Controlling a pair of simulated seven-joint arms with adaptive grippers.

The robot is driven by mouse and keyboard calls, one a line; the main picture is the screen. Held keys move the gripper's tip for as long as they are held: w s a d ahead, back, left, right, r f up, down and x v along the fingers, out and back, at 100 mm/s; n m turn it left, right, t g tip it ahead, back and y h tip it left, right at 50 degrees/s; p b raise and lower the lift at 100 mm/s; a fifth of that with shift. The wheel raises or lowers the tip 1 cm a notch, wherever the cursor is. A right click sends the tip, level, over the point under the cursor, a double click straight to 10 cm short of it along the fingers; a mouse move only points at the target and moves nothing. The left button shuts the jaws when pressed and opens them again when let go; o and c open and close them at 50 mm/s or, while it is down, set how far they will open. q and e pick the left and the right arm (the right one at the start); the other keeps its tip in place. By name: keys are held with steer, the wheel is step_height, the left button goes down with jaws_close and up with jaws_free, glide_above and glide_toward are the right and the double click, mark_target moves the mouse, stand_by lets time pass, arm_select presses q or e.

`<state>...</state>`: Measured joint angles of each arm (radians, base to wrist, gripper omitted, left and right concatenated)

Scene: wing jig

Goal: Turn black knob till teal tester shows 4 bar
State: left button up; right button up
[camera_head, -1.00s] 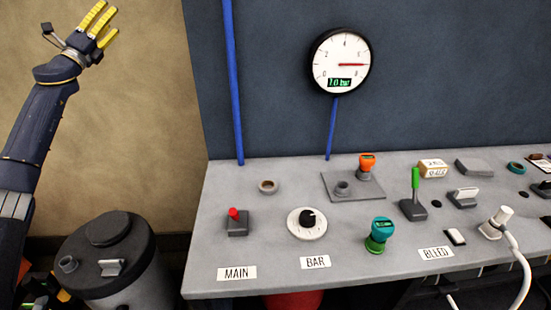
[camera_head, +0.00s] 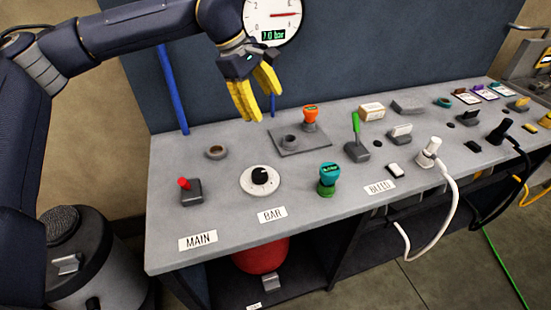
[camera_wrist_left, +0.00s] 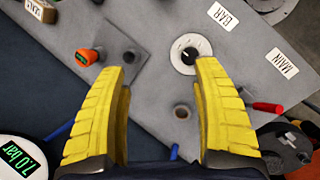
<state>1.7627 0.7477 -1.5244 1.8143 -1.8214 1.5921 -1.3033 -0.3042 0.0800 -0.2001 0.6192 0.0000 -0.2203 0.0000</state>
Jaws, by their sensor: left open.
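The black knob (camera_head: 259,177) sits on a white dial (camera_head: 272,187) behind the BAR label on the grey bench. The knob also shows in the left wrist view (camera_wrist_left: 189,54). The teal tester (camera_head: 329,173) stands upright on a green base to the right of the dial; its small display is too small to read. My left gripper (camera_head: 258,112) has yellow fingers, is open and empty, and hangs above the back of the bench, behind the knob. In the left wrist view its fingers (camera_wrist_left: 163,75) are wide apart with bench between them. My right gripper is not in view.
The wall gauge (camera_head: 272,18) reads 7.0 bar and is partly behind my left arm. A red-tipped switch (camera_head: 190,190), an orange-topped tester (camera_head: 310,117) and a green lever (camera_head: 356,135) stand up from the bench. A white plug with a cable (camera_head: 429,152) is at the right.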

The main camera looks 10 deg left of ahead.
mark_target(259, 173)
arm_select(q)
steer(key=f+y, duration=0.1)
steer(key=f, duration=0.7)
steer(key=s+a+f+y, duration=0.1)
steer(key=f, duration=0.7)
steer(key=f+m+y, duration=0.1)
steer(key=f, duration=0.7)
steer(key=shift+s+a+f+g, duration=0.1)
steer(key=shift+s+a+g, duration=0.15)
steer(key=shift+g, duration=0.15)
steer(key=shift+c, duration=0.4)
steer(key=c, duration=1.2)
steer(key=shift+y, duration=0.3)
steer(key=shift+c, duration=0.2)
